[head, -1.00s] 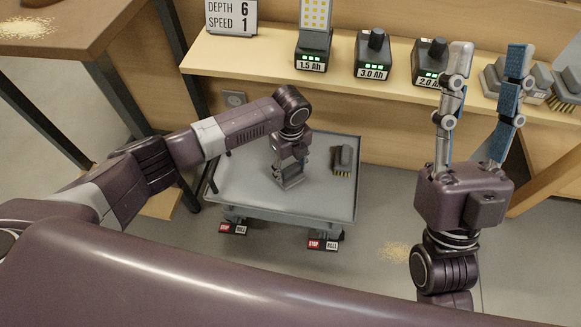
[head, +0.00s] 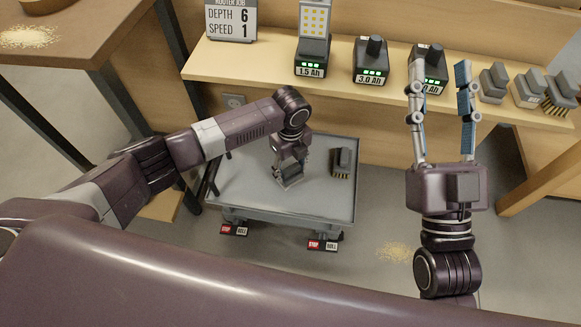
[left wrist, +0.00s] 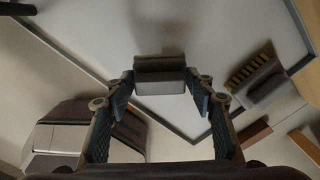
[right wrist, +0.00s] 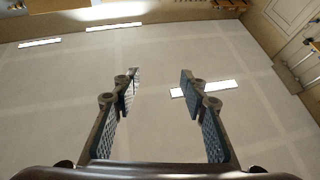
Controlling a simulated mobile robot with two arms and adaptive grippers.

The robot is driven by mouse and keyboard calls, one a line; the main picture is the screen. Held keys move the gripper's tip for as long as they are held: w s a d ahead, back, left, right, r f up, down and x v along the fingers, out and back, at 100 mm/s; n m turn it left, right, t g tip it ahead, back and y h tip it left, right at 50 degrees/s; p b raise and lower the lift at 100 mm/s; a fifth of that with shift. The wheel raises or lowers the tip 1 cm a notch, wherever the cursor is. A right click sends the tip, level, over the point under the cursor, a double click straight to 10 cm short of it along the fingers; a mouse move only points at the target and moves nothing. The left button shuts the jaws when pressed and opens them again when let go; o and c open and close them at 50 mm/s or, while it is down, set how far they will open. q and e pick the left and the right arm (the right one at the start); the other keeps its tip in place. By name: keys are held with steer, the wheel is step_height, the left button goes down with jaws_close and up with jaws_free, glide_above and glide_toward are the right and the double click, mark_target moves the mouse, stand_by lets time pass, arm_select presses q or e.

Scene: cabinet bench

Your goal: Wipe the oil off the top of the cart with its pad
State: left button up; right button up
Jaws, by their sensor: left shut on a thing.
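The grey cart (head: 235,195) stands low in front of the bench, with a flat rimmed top. My left gripper (head: 289,172) reaches down over the top and is shut on a grey pad. The pad (left wrist: 160,75) shows between the fingers in the left wrist view, at or close above the cart top; contact cannot be told. No oil can be made out clearly on the top. My right gripper (head: 440,68) is raised at the right, open and empty, in front of the bench shelf; its fingers (right wrist: 160,80) are apart in the right wrist view.
A bristled brush (head: 342,162) lies on the cart top right of the pad. STOP/ROLL pedals (head: 322,245) sit at the cart's front. Batteries (head: 370,62) and more brushes stand on the shelf (head: 270,65). Crumbs (head: 395,252) lie on the floor.

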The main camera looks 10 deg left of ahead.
arm_select(q)
steer(key=shift+r+p, duration=0.65)
steer(key=shift+p, duration=0.1)
steer(key=shift+r+p, duration=0.25)
steer(key=shift+p, duration=0.1)
steer(key=shift+r+p, duration=0.3)
steer(key=shift+p, duration=0.05)
arm_select(e)
steer(key=shift+w+f+g+h, duration=1.55)
steer(key=shift+f+g, duration=2.25)
steer(key=shift+f, duration=3.55)
arm_select(q)
steer(key=shift+r+p, duration=0.25)
steer(key=shift+p, duration=0.1)
steer(key=shift+r+p, duration=0.25)
steer(key=shift+p, duration=0.1)
steer(key=shift+r+p, duration=0.3)
steer(key=shift+p, duration=0.05)
steer(key=shift+r, duration=0.2)
arm_select(e)
steer(key=s+d+f+g+h, duration=0.1)
steer(key=s+d+f+g, duration=0.1)
steer(key=f, duration=0.4)
steer(key=s+d+f+g+h, duration=0.1)
steer(key=s+d+f+g, duration=0.1)
steer(key=s+f+g, duration=0.3)
steer(key=shift+s+f+m, duration=0.4)
steer(key=shift+f, duration=0.2)
steer(key=shift+d, duration=0.1)
